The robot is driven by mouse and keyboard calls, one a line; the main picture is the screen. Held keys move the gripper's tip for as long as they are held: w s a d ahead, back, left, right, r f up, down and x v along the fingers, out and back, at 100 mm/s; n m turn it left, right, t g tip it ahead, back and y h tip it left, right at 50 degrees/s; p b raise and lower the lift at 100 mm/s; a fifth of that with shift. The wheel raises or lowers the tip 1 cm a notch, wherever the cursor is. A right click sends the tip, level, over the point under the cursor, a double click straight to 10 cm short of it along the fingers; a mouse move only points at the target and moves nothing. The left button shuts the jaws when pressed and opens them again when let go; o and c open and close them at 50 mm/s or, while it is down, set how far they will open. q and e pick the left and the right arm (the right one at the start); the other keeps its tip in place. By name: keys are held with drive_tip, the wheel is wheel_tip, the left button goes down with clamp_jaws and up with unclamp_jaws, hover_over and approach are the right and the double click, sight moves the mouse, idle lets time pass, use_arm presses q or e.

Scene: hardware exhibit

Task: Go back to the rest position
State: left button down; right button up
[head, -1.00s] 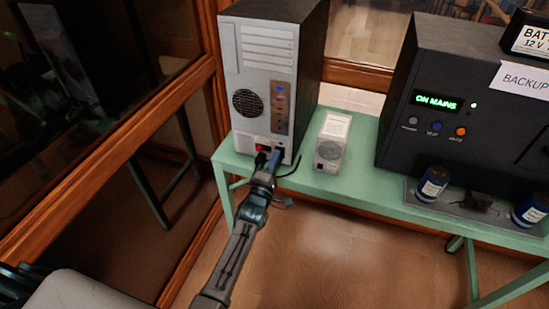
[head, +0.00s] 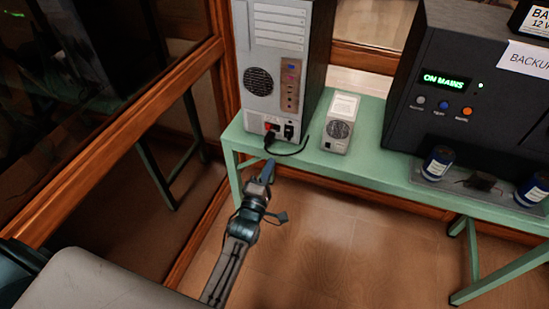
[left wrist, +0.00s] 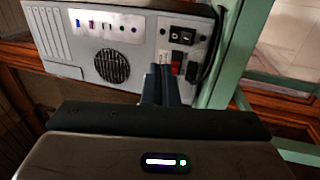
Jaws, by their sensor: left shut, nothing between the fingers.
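My left gripper (head: 264,175) is shut and empty. In the head view it hangs in front of the green bench's left front edge, below and apart from the grey computer tower (head: 268,100). In the left wrist view the closed fingers (left wrist: 160,82) point toward the tower's back panel (left wrist: 150,45), which appears turned on its side. A red switch (left wrist: 176,62) and a black socket (left wrist: 182,36) show near the fingertips. A black cable (head: 285,153) is at the tower's lower back. My right gripper is not in view.
The green bench (head: 360,165) also carries a small grey box (head: 338,135) and a dark backup unit (head: 470,100) reading "ON MAINS". Blue cylinders (head: 437,163) stand before it. A wood-framed glass wall (head: 130,125) is at left. The floor (head: 320,245) in front is open.

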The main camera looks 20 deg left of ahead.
use_arm(q)
drive_tip(key=shift+s, duration=0.55)
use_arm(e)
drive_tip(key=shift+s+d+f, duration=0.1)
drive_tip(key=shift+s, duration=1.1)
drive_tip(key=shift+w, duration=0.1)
